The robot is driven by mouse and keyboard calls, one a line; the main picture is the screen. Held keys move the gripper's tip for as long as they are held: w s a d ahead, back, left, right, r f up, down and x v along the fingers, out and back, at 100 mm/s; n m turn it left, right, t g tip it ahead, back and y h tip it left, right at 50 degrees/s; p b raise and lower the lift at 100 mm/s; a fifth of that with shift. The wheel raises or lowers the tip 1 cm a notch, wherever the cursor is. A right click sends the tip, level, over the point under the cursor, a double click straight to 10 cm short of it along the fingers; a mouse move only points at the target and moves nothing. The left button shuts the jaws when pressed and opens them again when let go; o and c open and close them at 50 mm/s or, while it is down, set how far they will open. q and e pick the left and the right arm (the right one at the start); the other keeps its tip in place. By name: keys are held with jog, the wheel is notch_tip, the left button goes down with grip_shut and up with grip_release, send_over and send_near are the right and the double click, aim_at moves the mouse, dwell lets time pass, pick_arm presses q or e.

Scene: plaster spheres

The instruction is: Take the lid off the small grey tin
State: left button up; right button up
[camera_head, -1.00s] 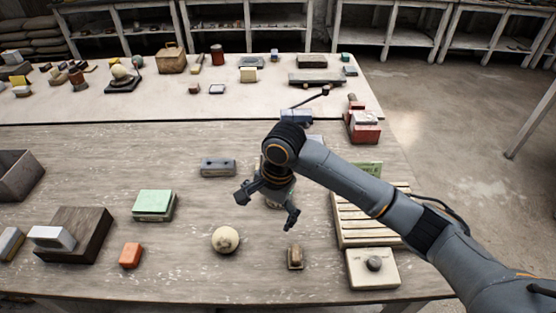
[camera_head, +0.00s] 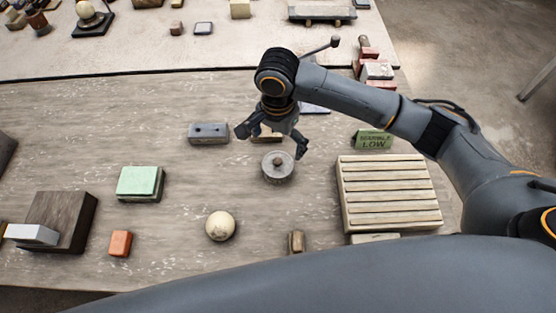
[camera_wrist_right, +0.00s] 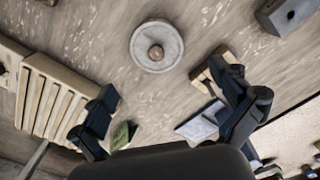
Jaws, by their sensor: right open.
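The small grey tin (camera_head: 277,175) stands on the wooden table, round, with its lid on and a brown knob (camera_head: 278,160) in the middle of the lid. In the right wrist view the tin (camera_wrist_right: 150,60) shows whole from above, beyond my fingertips, with nothing touching it. My right gripper (camera_head: 271,143) is open and empty, above the table just behind the tin in the head view. Its two spread fingers also show in the right wrist view (camera_wrist_right: 170,90). My left gripper is not in view.
A cream ball (camera_head: 220,226) and a small brown block (camera_head: 297,241) lie nearer the front. A slatted rack (camera_head: 390,193) and a green sign (camera_head: 373,140) are to the right. A grey block (camera_head: 208,133) and a green-topped box (camera_head: 140,183) are left. My own arm link crosses the bottom.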

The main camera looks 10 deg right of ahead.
aim_at(279, 161)
jog(key=shift+f, duration=0.5)
jog(key=shift+w+f, duration=0.1)
jog(key=shift+f, duration=0.15)
jog(key=f, duration=0.2)
jog(key=s+f+p, duration=0.1)
jog(key=f, duration=0.1)
jog(key=shift+d+f, duration=0.1)
jog(key=shift+w+f, duration=0.1)
jog(key=shift+f, duration=0.35)
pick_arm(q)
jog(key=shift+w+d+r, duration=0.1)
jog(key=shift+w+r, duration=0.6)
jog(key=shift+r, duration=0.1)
pick_arm(e)
jog(key=c, duration=1.1)
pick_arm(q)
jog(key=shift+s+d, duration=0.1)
pick_arm(e)
jog(key=shift+s, duration=0.2)
jog(key=shift+c, duration=1.2)
jog(key=shift+f, duration=0.1)
